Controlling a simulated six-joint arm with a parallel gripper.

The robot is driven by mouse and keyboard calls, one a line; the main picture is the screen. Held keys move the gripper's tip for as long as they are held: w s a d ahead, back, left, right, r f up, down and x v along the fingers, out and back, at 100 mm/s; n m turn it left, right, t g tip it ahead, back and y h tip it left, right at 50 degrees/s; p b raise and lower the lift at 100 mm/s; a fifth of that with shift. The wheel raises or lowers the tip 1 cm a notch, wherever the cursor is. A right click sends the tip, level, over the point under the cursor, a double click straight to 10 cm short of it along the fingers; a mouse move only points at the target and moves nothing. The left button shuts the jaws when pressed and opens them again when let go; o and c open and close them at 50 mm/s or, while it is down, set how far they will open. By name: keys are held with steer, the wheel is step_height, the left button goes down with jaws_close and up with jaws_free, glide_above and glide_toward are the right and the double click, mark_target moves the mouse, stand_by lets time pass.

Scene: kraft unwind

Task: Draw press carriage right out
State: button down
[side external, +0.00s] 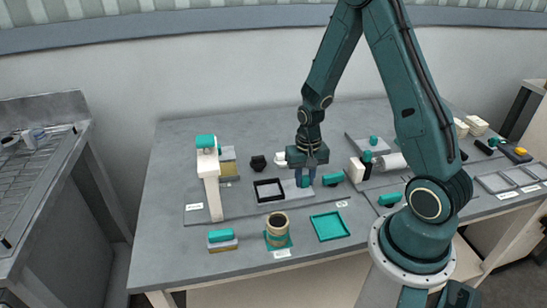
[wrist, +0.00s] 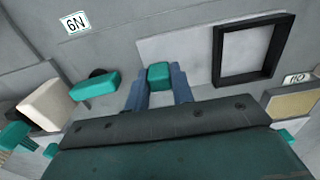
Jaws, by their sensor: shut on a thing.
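My gripper (side external: 305,174) points down over the middle of the table. Its two blue-grey fingers stand either side of a small teal block (wrist: 159,76) and are shut on it. The block is at the end of a pale grey plate (wrist: 191,55), which looks like the press carriage. A black square frame (side external: 269,190) is at the plate's other end, left of my gripper in the side view. The frame also shows at upper right in the wrist view (wrist: 250,48). Whether block, plate and frame are one piece is unclear.
A white upright post (side external: 211,188) with a teal top stands left. A tan roll (side external: 277,224) and a teal tray (side external: 330,226) are in front. A teal-ended part (side external: 333,178) and a white block (side external: 357,169) are close on the right.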

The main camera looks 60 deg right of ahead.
steer(key=shift+s+d, duration=0.2)
steer(key=shift+d, duration=0.05)
steer(key=c, duration=1.2)
jaws_free()
steer(key=shift+w+a+r, duration=0.1)
steer(key=shift+r, duration=0.05)
steer(key=shift+r, duration=0.85)
step_height(320, 180, up, 12)
steer(key=s+a+r+n+t, duration=0.5)
steer(key=s+a+r+n, duration=0.4)
steer(key=s+a+r, duration=0.3)
step_height(320, 180, up, 3)
steer(key=shift+s+a+f+t, duration=0.2)
steer(key=shift+s+a+t, duration=0.15)
steer(key=shift+a, duration=0.35)
